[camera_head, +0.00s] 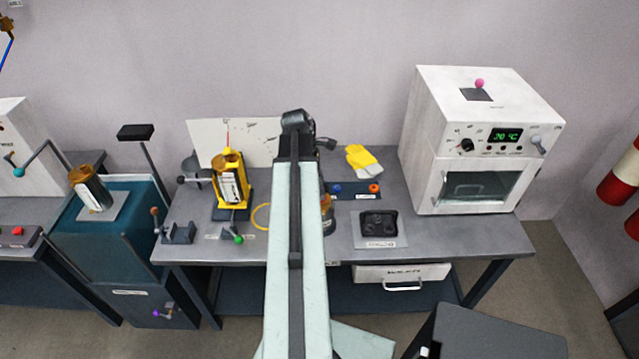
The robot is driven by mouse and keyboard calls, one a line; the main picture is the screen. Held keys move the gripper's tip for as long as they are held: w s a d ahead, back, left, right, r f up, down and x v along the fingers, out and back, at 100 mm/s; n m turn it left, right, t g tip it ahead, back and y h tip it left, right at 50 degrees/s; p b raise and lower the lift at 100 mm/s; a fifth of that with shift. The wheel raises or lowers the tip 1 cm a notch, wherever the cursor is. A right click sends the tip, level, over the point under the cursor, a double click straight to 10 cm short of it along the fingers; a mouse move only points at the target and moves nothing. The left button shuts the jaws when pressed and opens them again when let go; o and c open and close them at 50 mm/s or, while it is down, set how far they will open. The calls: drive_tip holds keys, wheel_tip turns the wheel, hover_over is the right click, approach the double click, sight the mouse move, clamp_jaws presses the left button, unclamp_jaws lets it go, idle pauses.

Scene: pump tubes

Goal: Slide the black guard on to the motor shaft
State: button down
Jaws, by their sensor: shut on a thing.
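My arm reaches over the grey bench, and its dark end joint stands near the bench's back edge. My gripper's jaws are hidden behind the arm, so I cannot see them or anything in them. A yellow stand (229,186) with a white-labelled body and a thin red upright piece stands to the left of the arm. I cannot make out a motor shaft on it. I cannot identify the black guard for certain. A black holder with rounded recesses (378,225) lies on a labelled mat to the right of the arm.
A brown and dark object (327,212) shows partly behind the arm. Yellow gloves (363,161) lie behind a blue strip with blue and orange knobs. A white oven (478,150) fills the bench's right end. A small clamp (179,234) stands at the front left.

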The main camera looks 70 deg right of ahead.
drive_tip(key=shift+f+b, duration=1.35)
drive_tip(key=shift+f, duration=0.05)
drive_tip(key=c, duration=0.9)
unclamp_jaws()
drive_tip(key=shift+c, duration=0.2)
drive_tip(key=shift+r, duration=0.2)
drive_tip(key=p+v, duration=0.7)
drive_tip(key=shift+r+p, duration=0.25)
drive_tip(key=shift+p, duration=0.05)
